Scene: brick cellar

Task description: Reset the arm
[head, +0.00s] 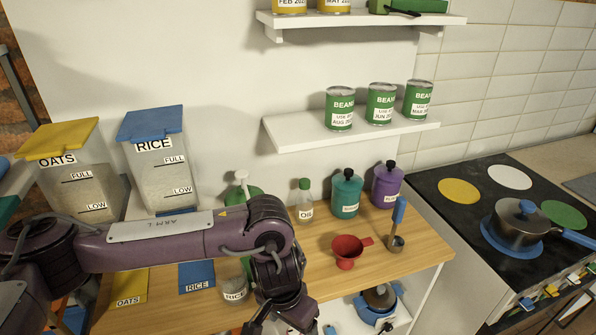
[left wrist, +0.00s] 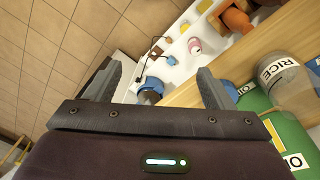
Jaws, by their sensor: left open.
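My left arm (head: 170,238) reaches in from the left across the front of the wooden counter (head: 400,255). Its gripper (head: 285,322) hangs down at the counter's front edge, partly cut off by the bottom of the head view. In the left wrist view my left gripper (left wrist: 160,82) has its two fingers wide apart with nothing between them. A jar labelled RICE (head: 235,291) stands close to the left of the gripper and also shows in the left wrist view (left wrist: 290,85). My right gripper is not in view.
A red funnel (head: 347,252), a blue-handled scoop (head: 397,230), an oil bottle (head: 305,205), a teal canister (head: 345,195) and a purple canister (head: 387,187) stand on the counter. OATS (head: 80,190) and RICE (head: 165,180) bins stand left. A pot (head: 517,228) sits on the stove.

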